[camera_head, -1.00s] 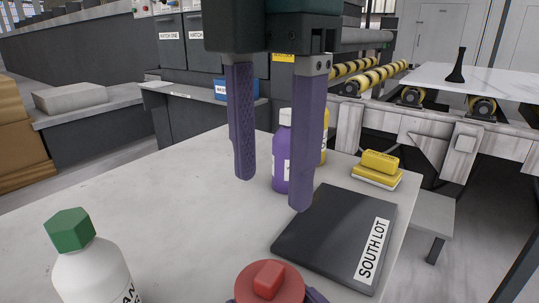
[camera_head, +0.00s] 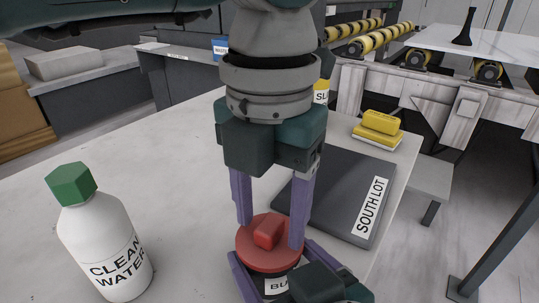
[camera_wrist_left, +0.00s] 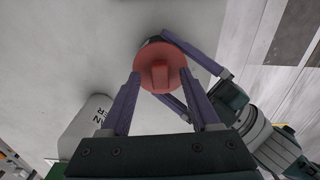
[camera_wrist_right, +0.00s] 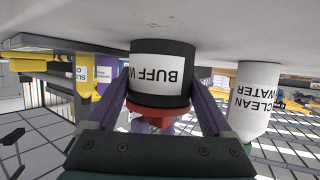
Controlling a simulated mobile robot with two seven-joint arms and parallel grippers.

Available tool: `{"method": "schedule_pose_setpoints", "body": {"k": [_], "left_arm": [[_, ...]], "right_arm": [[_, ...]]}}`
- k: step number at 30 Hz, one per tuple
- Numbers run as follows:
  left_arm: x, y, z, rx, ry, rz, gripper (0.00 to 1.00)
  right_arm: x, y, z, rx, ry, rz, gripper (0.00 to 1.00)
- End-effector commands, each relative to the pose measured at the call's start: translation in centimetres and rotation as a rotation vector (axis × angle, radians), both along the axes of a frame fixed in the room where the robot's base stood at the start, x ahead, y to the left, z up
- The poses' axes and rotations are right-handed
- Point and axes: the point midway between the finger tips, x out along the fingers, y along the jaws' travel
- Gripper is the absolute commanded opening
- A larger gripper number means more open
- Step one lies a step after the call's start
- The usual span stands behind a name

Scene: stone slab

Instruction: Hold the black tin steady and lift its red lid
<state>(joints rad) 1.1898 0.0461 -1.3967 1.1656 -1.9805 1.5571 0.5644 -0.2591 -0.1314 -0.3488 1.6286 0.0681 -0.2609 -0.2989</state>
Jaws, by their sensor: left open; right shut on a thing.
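The black tin (camera_wrist_right: 161,62) has a white label reading "BUFF W" and stands on the slab; the wrist view from the right arm shows it upside down. Its red lid (camera_head: 255,246) with a raised red grip (camera_head: 268,232) is on top. My right gripper (camera_wrist_right: 160,95) is shut on the tin, one finger on each side. My left gripper (camera_head: 271,228) is open above the tin, its purple fingers pointing down on either side of the lid's grip. The left wrist view also shows the lid (camera_wrist_left: 160,68) between these fingers, with clear space around the grip.
A white "CLEAN WATER" bottle (camera_head: 99,245) with a green cap stands to the left. A dark "SOUTH LOT" plate (camera_head: 345,190) lies right of the tin, with a yellow block (camera_head: 380,122) behind it.

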Motion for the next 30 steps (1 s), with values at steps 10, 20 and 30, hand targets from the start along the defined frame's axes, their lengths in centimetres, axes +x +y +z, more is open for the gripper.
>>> {"method": "schedule_pose_setpoints", "body": {"k": [10,20,30], "left_arm": [[-0.02,-0.01,-0.56,0.0,0.0,-0.001,0.62],[-0.01,-0.01,-0.52,0.0,0.0,-0.001,0.28],[0.01,0.01,-0.51,0.0,0.0,0.0,0.0]], "right_arm": [[-0.01,0.0,-0.03,0.0,0.001,0.0,0.0],[-0.01,0.0,-0.03,0.0,0.001,0.0,0.0],[-0.01,-0.01,-0.03,0.0,0.001,0.0,0.0]]}}
